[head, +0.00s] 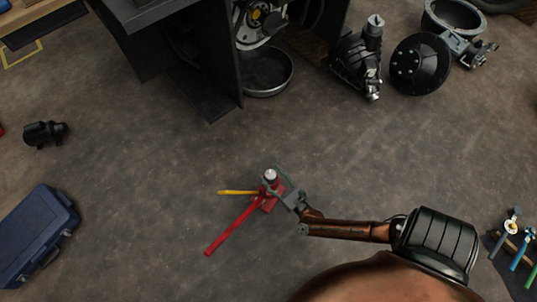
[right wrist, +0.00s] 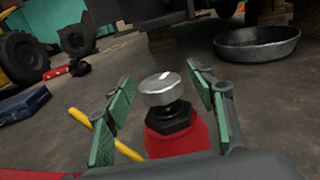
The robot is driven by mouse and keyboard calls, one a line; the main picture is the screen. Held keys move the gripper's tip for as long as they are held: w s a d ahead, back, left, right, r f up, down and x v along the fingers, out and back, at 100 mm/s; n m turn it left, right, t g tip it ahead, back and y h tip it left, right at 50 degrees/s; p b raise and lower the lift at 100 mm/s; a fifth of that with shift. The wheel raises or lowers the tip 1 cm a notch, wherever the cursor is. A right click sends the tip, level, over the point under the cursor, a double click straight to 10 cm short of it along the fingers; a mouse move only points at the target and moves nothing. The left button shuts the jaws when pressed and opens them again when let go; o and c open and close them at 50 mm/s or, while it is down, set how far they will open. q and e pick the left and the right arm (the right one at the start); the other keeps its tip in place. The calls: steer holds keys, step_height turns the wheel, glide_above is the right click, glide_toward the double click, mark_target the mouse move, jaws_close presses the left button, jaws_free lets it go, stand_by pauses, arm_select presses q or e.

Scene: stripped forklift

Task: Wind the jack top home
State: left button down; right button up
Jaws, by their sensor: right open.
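A red bottle jack (head: 267,197) stands upright on the floor in the head view, with a long red handle (head: 230,228) and a yellow bar (head: 237,193) pointing left. Its round silver top (head: 270,175) sits on a dark threaded collar. In the right wrist view the silver top (right wrist: 163,88) and the red body (right wrist: 178,138) are close in front. My right gripper (right wrist: 160,88) is open, with its green-padded fingers on either side of the top. A gap shows between the pads and the top. My left gripper is not in view.
A metal pan (head: 266,73) lies under the dark forklift frame (head: 180,75). Machine parts (head: 358,62) and a black disc (head: 420,64) lie at the back right. A blue case (head: 38,232) sits at the left. The floor around the jack is clear.

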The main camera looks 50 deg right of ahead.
steer(key=shift+w, duration=0.1)
steer(key=shift+c, duration=0.5)
steer(key=c, duration=1.1)
steer(key=shift+o, duration=0.2)
steer(key=shift+m+h, duration=0.3)
steer(key=shift+h, duration=0.1)
